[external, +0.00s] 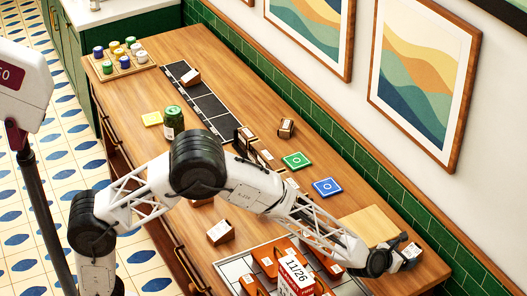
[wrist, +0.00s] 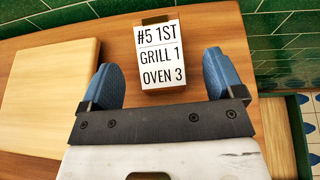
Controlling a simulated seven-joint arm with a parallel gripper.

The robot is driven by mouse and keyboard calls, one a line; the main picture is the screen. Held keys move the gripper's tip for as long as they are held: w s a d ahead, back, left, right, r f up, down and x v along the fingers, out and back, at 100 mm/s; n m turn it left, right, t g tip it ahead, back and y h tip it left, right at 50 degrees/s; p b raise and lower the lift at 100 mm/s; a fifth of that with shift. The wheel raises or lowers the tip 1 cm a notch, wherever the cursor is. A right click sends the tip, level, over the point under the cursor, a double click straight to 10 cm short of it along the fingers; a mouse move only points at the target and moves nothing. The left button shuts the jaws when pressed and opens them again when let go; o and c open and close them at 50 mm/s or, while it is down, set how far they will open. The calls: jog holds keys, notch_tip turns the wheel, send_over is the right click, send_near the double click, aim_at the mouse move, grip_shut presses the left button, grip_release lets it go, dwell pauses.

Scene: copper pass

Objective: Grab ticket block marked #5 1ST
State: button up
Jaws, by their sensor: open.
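The ticket block (wrist: 160,55) is a small block with a white face reading "#5 1ST, GRILL 1, OVEN 3". In the wrist view it lies on the wooden counter just ahead of my gripper, roughly between the lines of the two fingers. My gripper (wrist: 165,82) is open, with blue fingertips apart and nothing held between them. In the external view my gripper (external: 398,256) is at the right end of the counter. A white-faced block (external: 412,251) shows beside it there, partly hidden by the fingers.
A pale wooden board (external: 368,226) lies left of the ticket block. A tray with orange holders (external: 262,262) and a box marked 11/26 (external: 296,272) stand at the front. Other small blocks (external: 221,232) lie on the counter. Green wall tiles (wrist: 285,22) run behind the block.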

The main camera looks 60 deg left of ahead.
aim_at(412, 252)
jog(key=shift+x, duration=2.45)
jog(key=c, duration=1.1)
jog(key=shift+o, duration=0.2)
jog(key=shift+r, duration=0.1)
notch_tip(412, 252, up, 10)
